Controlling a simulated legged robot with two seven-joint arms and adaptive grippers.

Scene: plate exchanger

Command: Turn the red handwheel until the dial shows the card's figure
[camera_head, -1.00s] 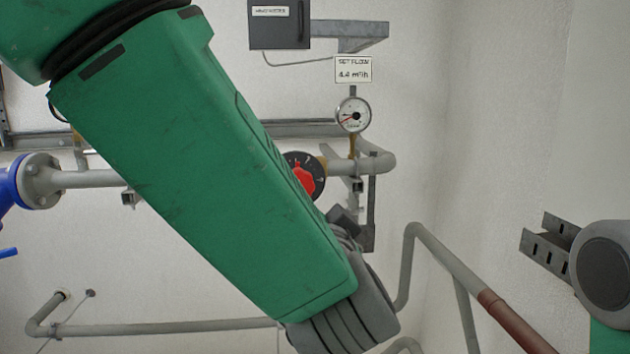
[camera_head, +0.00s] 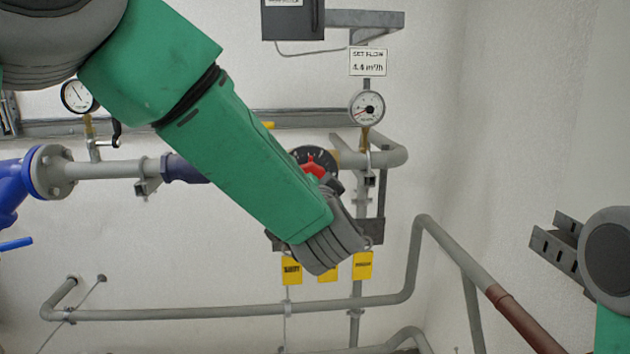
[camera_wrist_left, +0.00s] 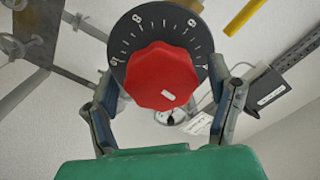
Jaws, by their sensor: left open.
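The red handwheel (camera_head: 316,166) sits on a black numbered disc (camera_head: 301,156) on the grey pipe, partly hidden by my left wrist. In the left wrist view the red handwheel (camera_wrist_left: 162,77) lies between the spread fingers of my left gripper (camera_wrist_left: 168,85). The gripper is open; I cannot tell whether a finger touches the wheel. The round white dial (camera_head: 367,107) is above and right of the wheel, its red needle pointing lower left. The card (camera_head: 369,62) above it seems to read "SET FLOW 4.4 m³/h". My right gripper is out of view.
A second gauge (camera_head: 78,96) and a blue flanged fitting (camera_head: 18,190) are at the left. A grey box (camera_head: 291,18) hangs above. Yellow tags (camera_head: 362,266) hang below my wrist. A bent grey pipe (camera_head: 410,262) runs below right. Part of my right arm shows at the right edge.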

